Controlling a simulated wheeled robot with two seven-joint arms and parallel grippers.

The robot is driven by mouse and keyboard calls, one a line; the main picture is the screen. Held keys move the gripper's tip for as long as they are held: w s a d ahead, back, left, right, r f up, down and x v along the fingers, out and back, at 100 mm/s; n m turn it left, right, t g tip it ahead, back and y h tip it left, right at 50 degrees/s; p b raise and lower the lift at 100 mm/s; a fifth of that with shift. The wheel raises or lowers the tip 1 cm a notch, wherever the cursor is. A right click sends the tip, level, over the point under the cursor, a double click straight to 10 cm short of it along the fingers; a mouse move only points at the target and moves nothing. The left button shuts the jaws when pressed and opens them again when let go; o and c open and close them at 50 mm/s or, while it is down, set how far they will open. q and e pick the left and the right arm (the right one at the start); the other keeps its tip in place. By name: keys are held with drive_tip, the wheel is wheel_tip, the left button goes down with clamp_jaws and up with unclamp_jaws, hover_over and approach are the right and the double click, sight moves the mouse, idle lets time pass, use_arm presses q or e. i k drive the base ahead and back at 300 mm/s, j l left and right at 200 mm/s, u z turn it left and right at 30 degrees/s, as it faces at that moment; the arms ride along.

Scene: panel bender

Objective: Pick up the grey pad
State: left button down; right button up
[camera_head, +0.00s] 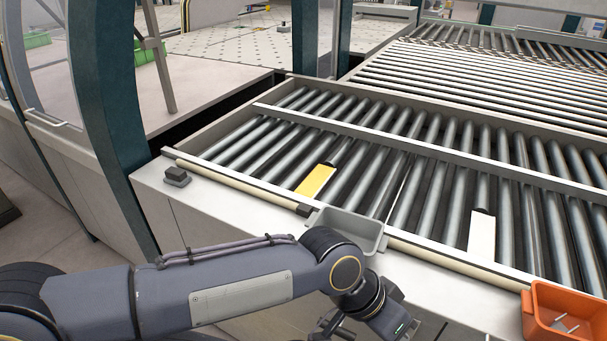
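A small grey pad (176,177) appears to be the dark block with a lighter grey base on the left end of the light ledge, in front of the roller conveyor. It stands apart from other things. My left arm comes in from the left and crosses the bottom of the view. My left gripper (334,324) is low at the bottom edge, well to the right of and nearer than the pad. Its fingers are partly hidden and cut off, so its opening is unclear. My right gripper is not in view.
A grey open bin (352,228) stands on the ledge behind my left wrist, with a small dark block beside it. An orange bin (562,312) with small pieces is at the lower right. A yellow plate (316,180) and a white plate (482,234) lie on the rollers.

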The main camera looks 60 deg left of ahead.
sight(176, 176)
drive_tip(key=u, duration=3.05)
drive_tip(key=i+z, duration=0.1)
drive_tip(key=z, duration=0.65)
drive_tip(key=i+j+z, duration=0.3)
drive_tip(key=j+z, duration=0.3)
drive_tip(key=i+j+z, duration=0.15)
drive_tip(key=j+z, duration=0.15)
drive_tip(key=j, duration=0.15)
drive_tip(key=i+j, duration=0.1)
drive_tip(key=j, duration=0.3)
drive_tip(key=i+j, duration=0.15)
drive_tip(key=j, duration=0.25)
drive_tip(key=i+j+z, duration=0.1)
drive_tip(key=j, duration=0.3)
